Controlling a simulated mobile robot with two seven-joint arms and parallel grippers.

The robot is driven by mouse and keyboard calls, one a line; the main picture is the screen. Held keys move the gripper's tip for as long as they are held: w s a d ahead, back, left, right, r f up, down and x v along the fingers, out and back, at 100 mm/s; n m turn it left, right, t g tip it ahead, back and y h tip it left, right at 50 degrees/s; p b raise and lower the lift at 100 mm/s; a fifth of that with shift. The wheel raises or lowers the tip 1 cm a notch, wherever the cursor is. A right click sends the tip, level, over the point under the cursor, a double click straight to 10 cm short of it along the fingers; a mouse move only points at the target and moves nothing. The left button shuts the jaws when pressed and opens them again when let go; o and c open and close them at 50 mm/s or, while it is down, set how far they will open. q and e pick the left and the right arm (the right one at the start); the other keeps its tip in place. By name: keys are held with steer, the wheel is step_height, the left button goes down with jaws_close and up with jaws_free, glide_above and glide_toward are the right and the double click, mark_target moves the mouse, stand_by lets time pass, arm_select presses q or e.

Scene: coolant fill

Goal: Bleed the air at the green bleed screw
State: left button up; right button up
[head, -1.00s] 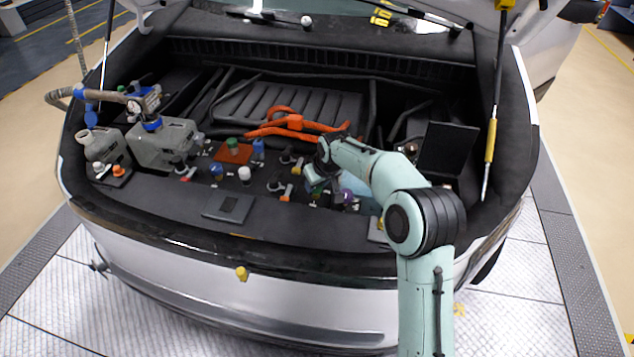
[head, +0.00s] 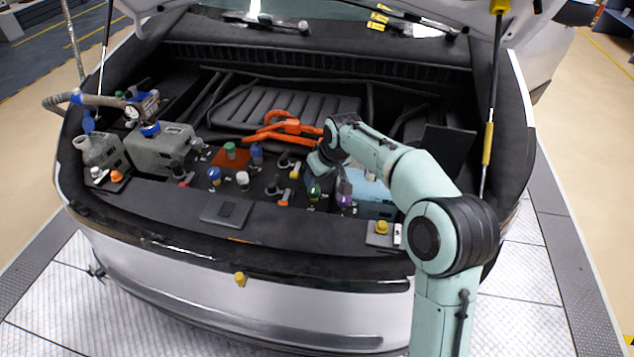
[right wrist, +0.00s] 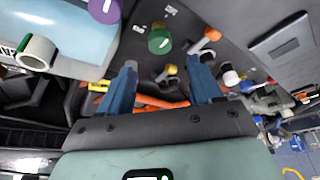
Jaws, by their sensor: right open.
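A green knob (head: 315,191), likely the bleed screw, stands on the dark panel in the front of the car's bay, left of a purple knob (head: 345,201). Another green knob (head: 230,148) stands on a red-orange plate, so I cannot be sure which is the screw. My right gripper (head: 318,163) is above and behind the first green knob; its fingers are hard to see there. In the right wrist view its two blue fingers (right wrist: 163,66) are apart and empty, and the green knob (right wrist: 160,40) lies just beyond their tips, apparently untouched. My left gripper is out of view.
Orange cables (head: 285,130) lie behind the panel. A light-blue box (head: 370,193) is right of the green knob. A grey tank (head: 160,148) with a hose fitting stands at left. White, blue, black and orange fittings crowd the panel.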

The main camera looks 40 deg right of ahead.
steer(key=v, duration=0.5)
stand_by(0.5)
